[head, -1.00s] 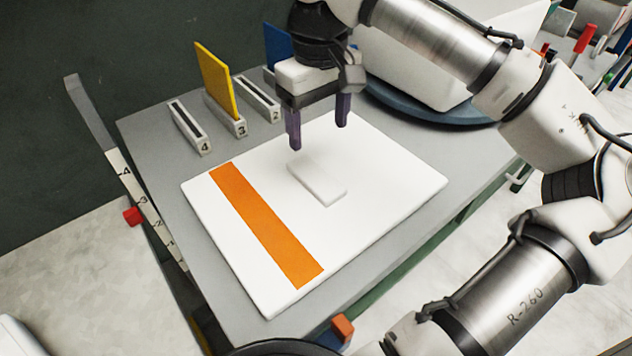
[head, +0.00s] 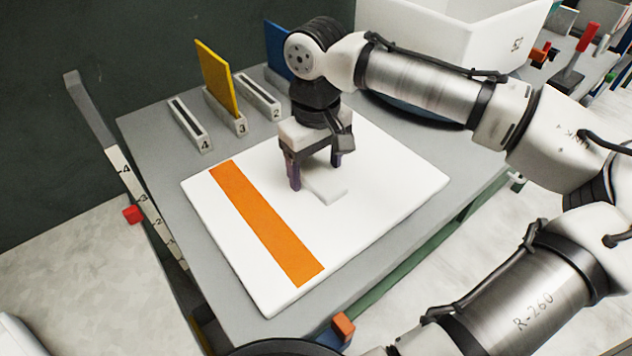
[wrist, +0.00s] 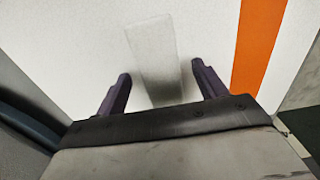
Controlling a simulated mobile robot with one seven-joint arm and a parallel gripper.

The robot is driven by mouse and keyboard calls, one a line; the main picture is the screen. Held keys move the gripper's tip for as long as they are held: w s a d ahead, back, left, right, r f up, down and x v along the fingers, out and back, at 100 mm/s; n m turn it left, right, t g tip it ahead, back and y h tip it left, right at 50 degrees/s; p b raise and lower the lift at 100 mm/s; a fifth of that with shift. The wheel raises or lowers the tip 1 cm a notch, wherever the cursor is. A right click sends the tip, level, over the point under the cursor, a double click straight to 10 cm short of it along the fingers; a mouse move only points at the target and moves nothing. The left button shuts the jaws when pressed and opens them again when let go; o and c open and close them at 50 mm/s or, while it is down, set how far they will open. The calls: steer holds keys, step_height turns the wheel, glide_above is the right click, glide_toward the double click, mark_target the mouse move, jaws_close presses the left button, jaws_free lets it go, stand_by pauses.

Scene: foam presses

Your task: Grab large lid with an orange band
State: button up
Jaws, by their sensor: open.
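The large white lid (head: 370,210) lies flat on the grey table, with an orange band (head: 265,222) running along its left part. The band shows at the right in the wrist view (wrist: 258,45). A raised white handle block (head: 328,193) sits near the middle of the lid, and it also shows in the wrist view (wrist: 155,55). My gripper (head: 315,174) is low over the lid at the handle's far end. Its dark purple fingers are open, one to each side of the handle's line (wrist: 160,82). In the head view the gripper hides part of the handle.
Numbered slotted holders stand behind the lid; a yellow panel (head: 217,80) is in holder 3 and a blue panel (head: 279,47) stands farther right. A large white bin (head: 450,40) stands at the back right. The table's left strip is clear.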

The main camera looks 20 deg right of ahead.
steer(key=c, duration=1.1)
steer(key=shift+r, duration=0.1)
